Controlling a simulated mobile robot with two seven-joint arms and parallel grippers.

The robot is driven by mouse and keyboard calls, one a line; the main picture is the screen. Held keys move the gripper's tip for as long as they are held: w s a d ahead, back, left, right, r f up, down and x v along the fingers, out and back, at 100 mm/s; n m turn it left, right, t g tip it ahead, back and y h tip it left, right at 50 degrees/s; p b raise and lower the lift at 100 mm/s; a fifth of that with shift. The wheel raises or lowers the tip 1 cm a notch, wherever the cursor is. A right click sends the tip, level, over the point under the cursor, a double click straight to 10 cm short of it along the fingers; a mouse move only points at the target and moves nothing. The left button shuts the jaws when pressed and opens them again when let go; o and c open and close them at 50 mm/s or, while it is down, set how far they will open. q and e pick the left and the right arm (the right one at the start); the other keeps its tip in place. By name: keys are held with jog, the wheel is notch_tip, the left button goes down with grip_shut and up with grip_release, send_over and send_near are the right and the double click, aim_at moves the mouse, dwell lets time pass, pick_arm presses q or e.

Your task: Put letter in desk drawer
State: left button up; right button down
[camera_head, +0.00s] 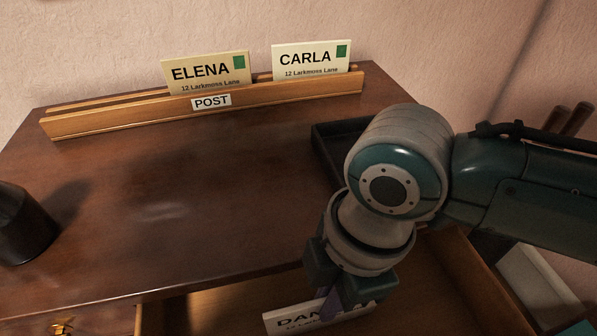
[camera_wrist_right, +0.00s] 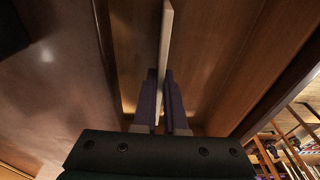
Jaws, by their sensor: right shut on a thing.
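A cream letter with the partly covered name "DAN…" (camera_head: 284,319) is at the bottom of the head view. My right gripper (camera_head: 336,298) is shut on it from above. In the right wrist view the letter (camera_wrist_right: 166,50) stands edge-on between the two purple fingers (camera_wrist_right: 160,85). The open desk drawer (camera_head: 220,307) lies below the desk top, and the letter is over or inside its opening. I cannot tell whether the letter touches the drawer floor. My right wrist hides part of the letter and drawer. My left gripper is not in view.
A wooden rack labelled POST (camera_head: 130,117) stands at the back of the desk (camera_head: 190,200), holding ELENA (camera_head: 207,72) and CARLA (camera_head: 310,60) letters. A black tray (camera_head: 328,150) sits behind my right wrist. A dark cup-like object (camera_head: 22,225) is at left. The desk's middle is clear.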

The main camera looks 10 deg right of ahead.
jog(key=shift+f, duration=0.15)
jog(key=c, duration=1)
grip_release()
notch_tip(320, 180, up, 12)
jog(key=d+p, duration=0.2)
jog(key=p, duration=0.3)
jog(key=s+a+r+m+t+y, duration=0.1)
jog(key=s+a+m+t+y, duration=0.1)
jog(key=s+a+m, duration=0.25)
jog(key=s+d+m+h, duration=0.1)
jog(key=d+m, duration=0.3)
jog(key=s+d+m+t+h, duration=0.1)
jog(key=s+d+m, duration=0.1)
jog(key=d+m, duration=0.2)
jog(key=s+d+m+h, duration=0.1)
jog(key=s+d+m, duration=0.1)
jog(key=d+m, duration=0.2)
jog(key=shift+s+d+r+t, duration=0.1)
jog(key=shift+d+r+t, duration=0.25)
jog(key=shift+d, duration=0.2)
